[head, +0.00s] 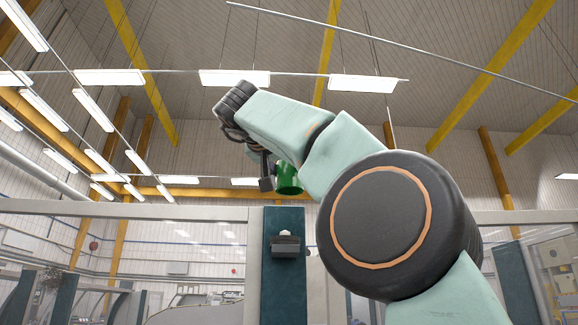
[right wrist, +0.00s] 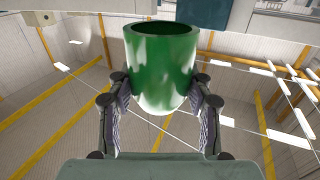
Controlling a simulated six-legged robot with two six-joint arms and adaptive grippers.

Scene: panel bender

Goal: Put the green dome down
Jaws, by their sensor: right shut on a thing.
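The green dome (right wrist: 160,72) is a glossy green hollow piece with an open rim and a rounded end. In the right wrist view it sits between the two fingers of my right gripper (right wrist: 162,105), which is shut on it. In the head view the green dome (head: 289,179) shows small below my right arm, partly hidden by the arm. My right gripper (head: 268,176) is mostly hidden there too. The dome is held up in the air, clear of any surface that I can see. My left gripper is in neither view.
A dark teal post (head: 284,265) with a small black device (head: 285,246) stands below the dome. A grey rail (head: 125,209) runs across at the left. Behind it is a large hall with white walls and yellow beams. The air left of my arm is free.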

